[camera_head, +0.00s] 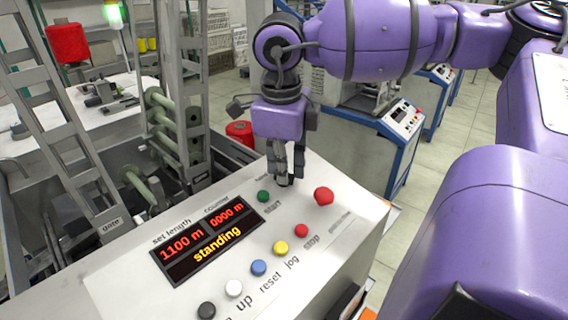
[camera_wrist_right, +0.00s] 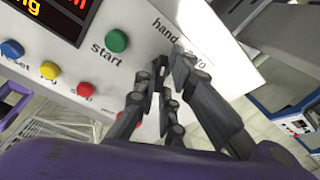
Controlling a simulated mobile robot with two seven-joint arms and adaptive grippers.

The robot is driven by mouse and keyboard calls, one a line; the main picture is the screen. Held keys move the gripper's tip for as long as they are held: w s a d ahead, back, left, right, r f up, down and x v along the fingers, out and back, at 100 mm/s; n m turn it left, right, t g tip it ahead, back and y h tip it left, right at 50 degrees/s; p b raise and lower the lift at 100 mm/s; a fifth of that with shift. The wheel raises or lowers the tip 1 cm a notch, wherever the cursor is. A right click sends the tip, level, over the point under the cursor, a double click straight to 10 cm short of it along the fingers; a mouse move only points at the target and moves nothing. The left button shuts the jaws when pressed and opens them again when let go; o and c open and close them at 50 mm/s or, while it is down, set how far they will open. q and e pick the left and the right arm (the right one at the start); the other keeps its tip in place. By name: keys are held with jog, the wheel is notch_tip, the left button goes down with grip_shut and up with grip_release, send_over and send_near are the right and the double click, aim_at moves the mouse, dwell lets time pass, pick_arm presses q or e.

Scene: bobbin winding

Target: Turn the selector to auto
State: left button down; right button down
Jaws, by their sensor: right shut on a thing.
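My right gripper (camera_head: 285,180) reaches down from above to the far end of the white control panel (camera_head: 130,284). In the right wrist view its fingers (camera_wrist_right: 166,78) are closed together at the panel, between the "hand" label and the partly covered "auto" label. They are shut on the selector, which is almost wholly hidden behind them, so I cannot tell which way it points. My left gripper is not in view.
The green start button (camera_head: 264,196) and the large red mushroom button (camera_head: 323,196) are close to my right gripper. Red stop (camera_head: 301,231), yellow jog (camera_head: 281,247) and blue reset (camera_head: 258,267) buttons line the panel. Machine frames and rollers stand at left.

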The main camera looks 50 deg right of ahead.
jog(key=m, duration=0.2)
jog(key=shift+r+m+y+p, duration=0.1)
jog(key=shift+m+y+p, duration=0.2)
jog(key=shift+m, duration=0.1)
jog(key=m+p, duration=0.1)
jog(key=m, duration=0.2)
jog(key=shift+d+m+y, duration=0.15)
jog(key=shift+m+y, duration=0.15)
jog(key=shift+m, duration=0.1)
jog(key=shift+m+p, duration=0.45)
jog(key=shift+m, duration=0.75)
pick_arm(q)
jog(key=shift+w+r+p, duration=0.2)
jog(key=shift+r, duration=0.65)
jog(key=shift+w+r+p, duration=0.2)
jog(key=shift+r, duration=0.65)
pick_arm(e)
jog(key=shift+m+y, duration=0.4)
jog(key=shift+m, duration=0.7)
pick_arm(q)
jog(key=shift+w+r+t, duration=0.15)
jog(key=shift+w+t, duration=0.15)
pick_arm(e)
jog(key=c, duration=1.8)
grip_release()
jog(key=shift+c, duration=0.2)
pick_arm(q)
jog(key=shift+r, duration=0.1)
